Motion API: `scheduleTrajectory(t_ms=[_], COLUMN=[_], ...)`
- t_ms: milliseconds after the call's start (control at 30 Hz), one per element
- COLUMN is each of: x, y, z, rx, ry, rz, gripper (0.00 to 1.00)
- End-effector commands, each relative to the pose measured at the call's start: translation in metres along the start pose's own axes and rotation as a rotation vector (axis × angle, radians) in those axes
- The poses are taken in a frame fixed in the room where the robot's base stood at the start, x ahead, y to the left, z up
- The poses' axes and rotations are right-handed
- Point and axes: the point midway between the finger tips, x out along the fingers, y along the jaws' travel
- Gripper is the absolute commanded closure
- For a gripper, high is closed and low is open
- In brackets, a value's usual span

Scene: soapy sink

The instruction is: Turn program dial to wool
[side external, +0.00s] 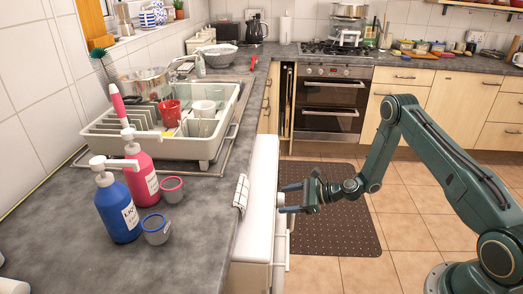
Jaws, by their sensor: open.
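A white appliance (265,165) sits under the counter, its front seen at a very steep angle. I cannot make out a program dial or a wool mark on it; the front is nearly edge-on and partly behind my gripper. My gripper (283,198) is open, level, and points left at the appliance's front. The fingertips are at or very close to that front; I cannot tell whether they touch it. Nothing shows clearly between the fingers.
The grey counter (95,258) holds a blue pump bottle (117,212), a pink pump bottle (142,178), two small cups and a dish rack (205,150). A checked cloth (241,192) hangs at the counter edge. A brown mat (335,225) lies on the open floor below my arm.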

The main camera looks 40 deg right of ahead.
Motion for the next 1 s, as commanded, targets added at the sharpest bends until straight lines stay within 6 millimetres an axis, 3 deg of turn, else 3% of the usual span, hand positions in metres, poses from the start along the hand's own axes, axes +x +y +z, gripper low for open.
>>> scheduleTrajectory(t_ms=[133,300,367,1000], x=[-0.0001,-0.0003,-0.0003,-0.0002], y=[-0.0001,-0.0002,-0.0001,0.0021], z=[-0.0001,0.0,0.0,-0.0007], rx=[0.0,-0.001,0.0,-0.13], ry=[0.0,0.0,0.0,-0.01], rz=[0.0,0.0,0.0,-0.057], gripper=[0.34,0.67,0.76,0.76])
